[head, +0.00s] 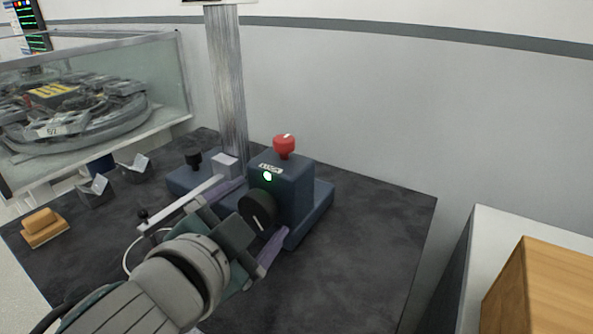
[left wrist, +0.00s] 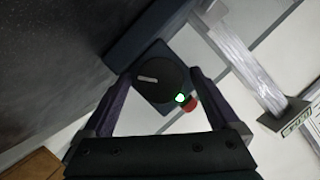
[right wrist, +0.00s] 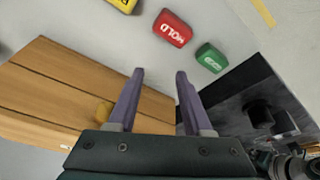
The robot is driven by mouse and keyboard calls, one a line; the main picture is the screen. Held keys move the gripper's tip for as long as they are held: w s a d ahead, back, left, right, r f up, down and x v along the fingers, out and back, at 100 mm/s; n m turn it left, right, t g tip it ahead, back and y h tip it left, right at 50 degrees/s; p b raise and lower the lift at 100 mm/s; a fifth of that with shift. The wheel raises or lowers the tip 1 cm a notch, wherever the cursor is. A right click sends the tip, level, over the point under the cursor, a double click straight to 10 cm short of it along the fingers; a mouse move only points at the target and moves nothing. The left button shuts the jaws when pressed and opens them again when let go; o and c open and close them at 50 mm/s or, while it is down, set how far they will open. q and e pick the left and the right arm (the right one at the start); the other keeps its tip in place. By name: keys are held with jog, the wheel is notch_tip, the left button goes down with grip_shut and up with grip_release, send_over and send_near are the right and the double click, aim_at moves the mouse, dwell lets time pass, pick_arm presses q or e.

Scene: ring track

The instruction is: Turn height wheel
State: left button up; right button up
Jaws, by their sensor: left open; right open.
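The height wheel is a black disc (head: 258,209) with a white mark, on the front of a dark blue block (head: 289,183) with a lit green lamp and a red knob on top. In the left wrist view the wheel (left wrist: 160,82) sits face-on between the fingertips. My left gripper (head: 251,219) is open, one finger on each side of the wheel; I cannot tell whether they touch it. My right gripper (right wrist: 160,73) is open and empty, seen only in the right wrist view.
A metal column (head: 228,85) rises behind the block on the dark table (head: 372,230). A glass-walled case (head: 165,75) stands at left, near small grey V-blocks (head: 134,170) and a wooden piece (head: 43,228). A wooden box (head: 545,290) is at right. The table right of the block is clear.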

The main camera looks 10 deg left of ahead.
jog(key=shift+r+p, duration=0.75)
jog(key=shift+r, duration=0.05)
pick_arm(q)
jog(key=v, duration=1)
